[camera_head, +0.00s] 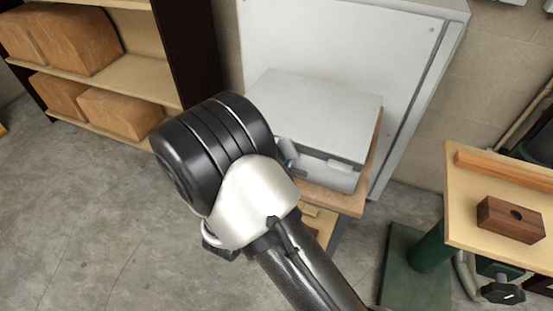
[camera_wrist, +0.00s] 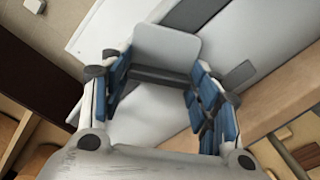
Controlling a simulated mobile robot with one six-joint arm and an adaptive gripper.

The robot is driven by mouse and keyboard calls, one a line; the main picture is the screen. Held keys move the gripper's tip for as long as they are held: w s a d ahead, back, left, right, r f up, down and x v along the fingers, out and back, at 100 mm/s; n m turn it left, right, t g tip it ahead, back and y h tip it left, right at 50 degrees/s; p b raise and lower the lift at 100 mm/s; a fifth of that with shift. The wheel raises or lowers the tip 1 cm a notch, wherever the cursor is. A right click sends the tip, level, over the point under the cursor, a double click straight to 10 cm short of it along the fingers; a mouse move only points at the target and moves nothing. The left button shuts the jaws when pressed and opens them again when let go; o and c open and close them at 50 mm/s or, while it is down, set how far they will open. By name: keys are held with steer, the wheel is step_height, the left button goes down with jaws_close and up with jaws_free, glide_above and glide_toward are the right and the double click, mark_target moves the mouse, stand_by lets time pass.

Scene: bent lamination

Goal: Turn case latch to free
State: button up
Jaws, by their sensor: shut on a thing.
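The case (camera_head: 318,105) is a pale grey box with a flat lid, standing on a small wooden-topped stand. My gripper shows in the head view only as a small blue and grey part (camera_head: 288,158) at the case's front, mostly hidden behind my arm. In the wrist view, my gripper (camera_wrist: 161,76) has its blue-padded fingers on either side of a light grey rounded plate (camera_wrist: 167,48) with a dark bar below it, which looks like the case latch. The fingers are shut on this latch. Exact finger contact and the latch's angle are hard to tell.
The stand's wooden top (camera_head: 345,203) sticks out below the case. A large white panel (camera_head: 330,35) stands behind it. A table (camera_head: 475,210) with a brown wooden block (camera_head: 510,219) is at the right. Shelves (camera_head: 140,75) with brown blocks are at the left. The grey floor at the left is clear.

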steer(key=m, duration=0.3)
steer(key=r+m, duration=0.1)
steer(key=m, duration=0.2)
steer(key=shift+a+r, duration=0.15)
steer(key=shift+m, duration=0.3)
steer(key=o, duration=1)
steer(key=shift+o, duration=0.2)
steer(key=v, duration=1.2)
